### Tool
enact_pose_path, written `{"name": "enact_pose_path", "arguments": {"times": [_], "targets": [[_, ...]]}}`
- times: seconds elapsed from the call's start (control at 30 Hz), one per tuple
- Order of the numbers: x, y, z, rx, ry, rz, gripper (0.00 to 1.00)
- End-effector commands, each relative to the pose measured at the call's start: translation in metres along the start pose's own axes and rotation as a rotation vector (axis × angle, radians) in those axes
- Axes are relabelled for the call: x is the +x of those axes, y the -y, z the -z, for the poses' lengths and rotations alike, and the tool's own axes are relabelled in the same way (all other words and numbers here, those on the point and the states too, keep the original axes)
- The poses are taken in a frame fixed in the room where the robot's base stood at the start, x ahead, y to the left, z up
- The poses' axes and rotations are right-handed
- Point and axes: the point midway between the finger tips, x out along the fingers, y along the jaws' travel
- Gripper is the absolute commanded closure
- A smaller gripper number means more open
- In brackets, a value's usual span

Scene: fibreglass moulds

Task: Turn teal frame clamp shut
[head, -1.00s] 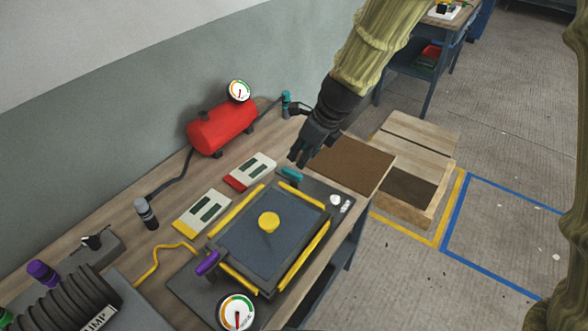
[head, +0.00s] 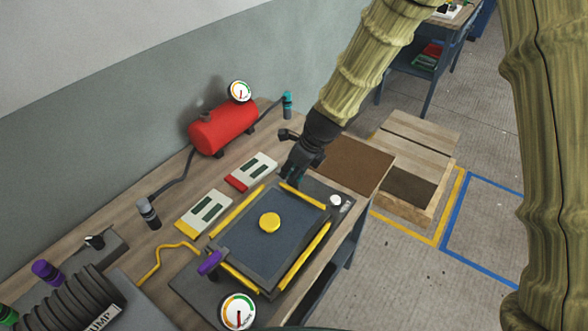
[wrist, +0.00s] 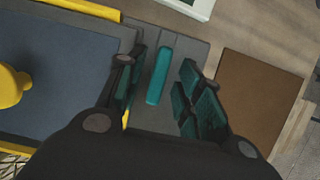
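The teal frame clamp (wrist: 159,75) is a slim bar handle at the edge of the frame (head: 248,222), which has yellow rails and a yellow knob (head: 270,222). In the wrist view the handle lies lengthwise between the two fingers of my gripper (wrist: 164,92), with a gap on both sides, wider on the right. My gripper is open and its finger pads are teal too. In the head view my gripper (head: 292,176) is low over the frame's far corner and hides the clamp. I cannot tell whether the fingers are level with the handle.
A purple clamp (head: 209,263) is at the frame's near left corner, by a gauge (head: 237,312). A red tank (head: 223,128) stands by the wall, with two pale panels (head: 204,212) nearby. A brown board (head: 353,165) lies right of my gripper.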

Motion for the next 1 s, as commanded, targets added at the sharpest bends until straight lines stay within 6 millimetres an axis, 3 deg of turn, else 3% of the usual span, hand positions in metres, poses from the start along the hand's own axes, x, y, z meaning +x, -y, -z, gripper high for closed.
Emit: {"name": "enact_pose_path", "arguments": {"times": [0.27, 0.47, 1.0], "targets": [[0.0009, 0.0000, -0.0001, 0.000, 0.000, 0.000, 0.64], [0.0008, 0.0000, 0.0000, 0.000, 0.000, 0.000, 0.99], [-0.0014, 0.0002, -0.0007, -0.101, 0.001, -0.044, 1.00]]}}
